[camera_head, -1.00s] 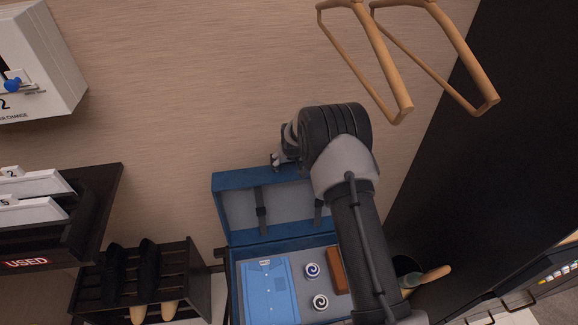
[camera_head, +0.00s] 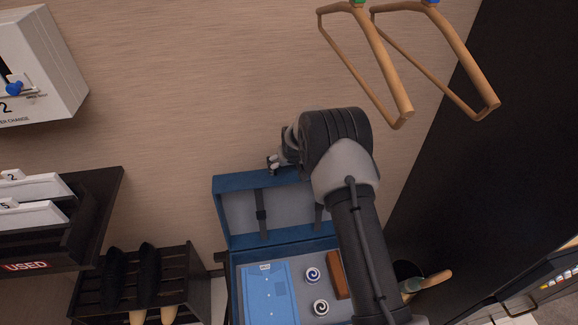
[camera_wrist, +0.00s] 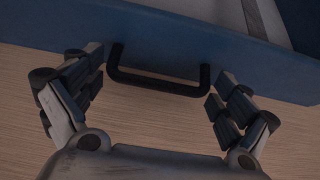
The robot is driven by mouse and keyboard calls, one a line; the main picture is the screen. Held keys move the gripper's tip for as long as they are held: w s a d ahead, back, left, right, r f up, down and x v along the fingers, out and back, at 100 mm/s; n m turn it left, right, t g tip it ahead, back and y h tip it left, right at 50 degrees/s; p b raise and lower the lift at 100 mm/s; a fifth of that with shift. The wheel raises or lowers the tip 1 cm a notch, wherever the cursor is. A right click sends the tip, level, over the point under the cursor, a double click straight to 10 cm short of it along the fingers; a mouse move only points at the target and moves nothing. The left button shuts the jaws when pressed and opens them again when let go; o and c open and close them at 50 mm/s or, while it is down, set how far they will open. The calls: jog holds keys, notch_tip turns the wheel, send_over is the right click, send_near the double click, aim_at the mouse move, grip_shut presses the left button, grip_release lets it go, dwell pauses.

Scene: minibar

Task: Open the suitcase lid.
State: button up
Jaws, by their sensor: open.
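The blue suitcase stands open, its lid (camera_head: 236,213) raised upright against the wall with a grey lining and dark straps. Its base (camera_head: 290,244) lies flat, holding a folded blue shirt (camera_head: 268,292), two round swirl-patterned items (camera_head: 313,275) and a brown box (camera_head: 338,274). My gripper (camera_head: 274,164) is at the lid's top edge, partly hidden by my arm. In the wrist view my gripper (camera_wrist: 158,92) is open, its fingers either side of the black handle (camera_wrist: 155,84) on the lid's edge. I see no clear grip on the handle.
Wooden hangers (camera_head: 365,62) hang at the upper right. A dark shoe rack (camera_head: 192,285) with shoes stands left of the suitcase. A shelf of white cards (camera_head: 35,188) and a white wall box (camera_head: 38,60) are farther left. A dark panel (camera_head: 480,150) is at right.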

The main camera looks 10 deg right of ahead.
jog(key=v, duration=1.2)
dwell(0.3)
jog(key=s+r+b, duration=0.3)
jog(key=s+r, duration=1.5)
jog(key=s, duration=0.1)
jog(key=s+f+b, duration=0.1)
jog(key=s, duration=2.3)
jog(key=shift+s+d+g+b, duration=0.2)
jog(key=shift+s+g+b, duration=0.1)
jog(key=shift+g, duration=0.1)
jog(key=shift+f, duration=0.1)
